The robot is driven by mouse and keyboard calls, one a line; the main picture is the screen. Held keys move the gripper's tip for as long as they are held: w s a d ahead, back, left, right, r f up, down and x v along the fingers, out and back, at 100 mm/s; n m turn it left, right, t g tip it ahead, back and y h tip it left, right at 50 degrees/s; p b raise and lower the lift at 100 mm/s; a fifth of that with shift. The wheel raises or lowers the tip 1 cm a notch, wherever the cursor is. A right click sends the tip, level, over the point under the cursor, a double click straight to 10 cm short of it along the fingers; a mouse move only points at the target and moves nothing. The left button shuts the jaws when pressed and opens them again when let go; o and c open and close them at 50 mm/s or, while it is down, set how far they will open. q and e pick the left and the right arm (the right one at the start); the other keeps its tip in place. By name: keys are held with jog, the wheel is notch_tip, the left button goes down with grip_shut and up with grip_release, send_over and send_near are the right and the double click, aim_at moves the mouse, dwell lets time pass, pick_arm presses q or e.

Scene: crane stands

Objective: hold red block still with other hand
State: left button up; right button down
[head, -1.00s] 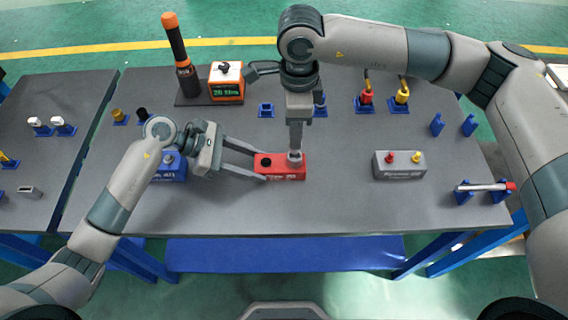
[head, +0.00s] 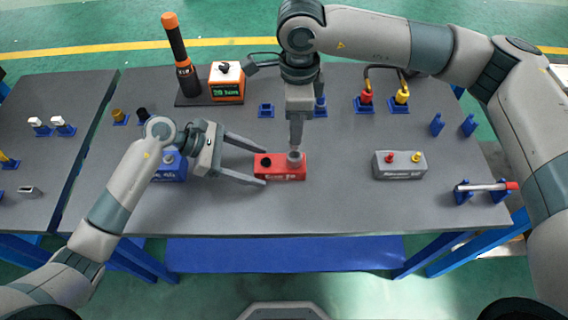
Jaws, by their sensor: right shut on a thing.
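The red block (head: 280,174) sits on the grey table near its middle front, with a dark round hole at its left. A small grey round piece (head: 295,158) stands at the block's right end. My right gripper (head: 296,147) points straight down over that piece and is shut on it. Whether the piece is seated in the block or just above it, I cannot tell. My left gripper (head: 265,168) comes from the left at the block's height. Its jaws are spread wide, with the tips near the block's left end and apart from its sides.
A blue block (head: 171,168) is partly hidden behind my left arm. A grey block (head: 399,166) with red and yellow knobs stands to the right. An orange box with a display (head: 227,82) and a black-and-orange cylinder (head: 181,55) stand at the back. The table front is clear.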

pick_arm(q)
jog(key=shift+a, duration=0.1)
jog(key=v, duration=1.2)
jog(key=shift+r, duration=0.1)
pick_arm(e)
jog(key=shift+r, duration=0.1)
dwell(0.3)
